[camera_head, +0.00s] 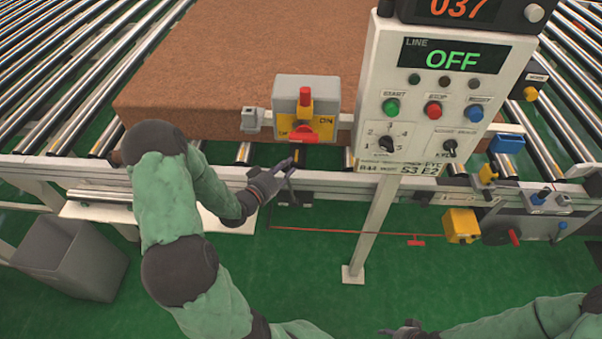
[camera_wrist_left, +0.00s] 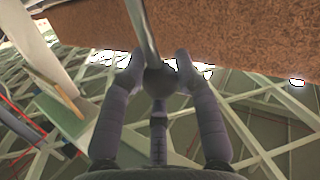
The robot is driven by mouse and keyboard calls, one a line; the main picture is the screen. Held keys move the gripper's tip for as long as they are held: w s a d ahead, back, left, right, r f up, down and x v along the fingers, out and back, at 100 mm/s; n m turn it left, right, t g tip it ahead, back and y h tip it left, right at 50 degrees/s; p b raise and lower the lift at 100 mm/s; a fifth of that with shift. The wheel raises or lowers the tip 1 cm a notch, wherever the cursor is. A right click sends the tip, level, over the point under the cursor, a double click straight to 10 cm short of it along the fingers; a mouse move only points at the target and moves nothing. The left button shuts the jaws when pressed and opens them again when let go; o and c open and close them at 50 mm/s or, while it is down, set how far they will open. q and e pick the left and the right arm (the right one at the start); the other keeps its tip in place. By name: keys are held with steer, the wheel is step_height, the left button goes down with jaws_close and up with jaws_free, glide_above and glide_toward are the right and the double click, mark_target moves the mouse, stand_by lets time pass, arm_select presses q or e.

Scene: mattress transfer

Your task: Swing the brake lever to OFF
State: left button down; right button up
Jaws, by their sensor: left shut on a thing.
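A grey and yellow box (camera_head: 306,95) with a red handle and an ON label stands on the near conveyor rail; a second label on its left is partly hidden. My left gripper (camera_head: 283,176) is just below it, in front of the rail. In the left wrist view the fingers (camera_wrist_left: 160,72) are shut on a dark ball knob (camera_wrist_left: 160,82) at the end of a shiny metal lever (camera_wrist_left: 145,32). The lever is hard to make out in the head view, so I cannot tell its exact angle there. My right gripper (camera_head: 404,330) is low in the head view, away from the conveyor; its fingers are unclear.
A large brown mattress (camera_head: 230,50) lies on the rollers behind the box. A control panel (camera_head: 440,100) on a white post (camera_head: 372,225) stands right of my left gripper; its screen reads OFF. A grey bin (camera_head: 68,260) stands left. A yellow box (camera_head: 461,225) hangs below the rail.

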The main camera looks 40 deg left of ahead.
arm_select(q)
steer(key=s+a+f+n+t+b, duration=0.1)
steer(key=s+a+n+t+b, duration=0.1)
steer(key=a, duration=0.3)
steer(key=shift+s+a+f+n, duration=0.25)
steer(key=shift+s+f+n, duration=0.05)
steer(key=shift+s+n, duration=0.25)
steer(key=c, duration=0.9)
jaws_free()
steer(key=shift+a, duration=0.1)
steer(key=shift+s+f, duration=0.1)
steer(key=shift+s, duration=0.1)
steer(key=s, duration=1.1)
steer(key=shift+s+f, duration=0.3)
steer(key=shift+s, duration=0.1)
